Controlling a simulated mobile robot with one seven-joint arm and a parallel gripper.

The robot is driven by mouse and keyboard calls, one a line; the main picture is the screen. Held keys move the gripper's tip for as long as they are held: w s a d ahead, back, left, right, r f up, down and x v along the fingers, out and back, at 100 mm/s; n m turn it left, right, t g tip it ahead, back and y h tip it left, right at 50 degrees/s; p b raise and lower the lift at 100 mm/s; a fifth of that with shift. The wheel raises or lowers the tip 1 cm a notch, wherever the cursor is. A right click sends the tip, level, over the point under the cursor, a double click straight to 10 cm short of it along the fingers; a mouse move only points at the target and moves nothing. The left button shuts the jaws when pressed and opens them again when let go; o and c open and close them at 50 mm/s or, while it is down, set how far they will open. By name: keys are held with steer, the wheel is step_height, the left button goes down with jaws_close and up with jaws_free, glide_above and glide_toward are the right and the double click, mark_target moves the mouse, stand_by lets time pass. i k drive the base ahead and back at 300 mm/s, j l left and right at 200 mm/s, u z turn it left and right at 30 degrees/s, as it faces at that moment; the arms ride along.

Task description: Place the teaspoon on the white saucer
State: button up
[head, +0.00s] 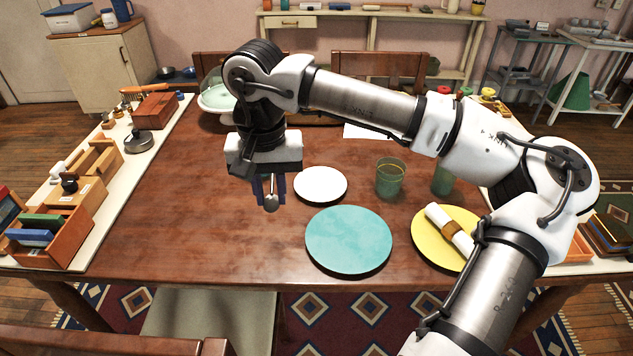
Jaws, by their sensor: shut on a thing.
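The teaspoon (271,200) is metallic, with its bowl hanging below my gripper (268,190). My gripper is shut on the teaspoon and holds it above the wooden table, to the left of the white saucer. Most of the spoon's handle is hidden by the fingers. The white saucer (321,184) is small, round and empty. It lies on the table just right of my gripper, and the spoon is apart from it.
A teal plate (348,240) lies in front of the saucer. A green glass (390,178) stands to its right. A yellow plate (424,232) holds a rolled napkin (449,228). Wooden boxes (75,190) line the left side. The table (190,220) is clear at left.

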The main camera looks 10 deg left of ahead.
mark_target(320, 183)
steer(key=i+l+u, duration=0.25)
steer(key=l+u, duration=0.2)
steer(key=l, duration=0.3)
steer(key=i+l+u, duration=0.5)
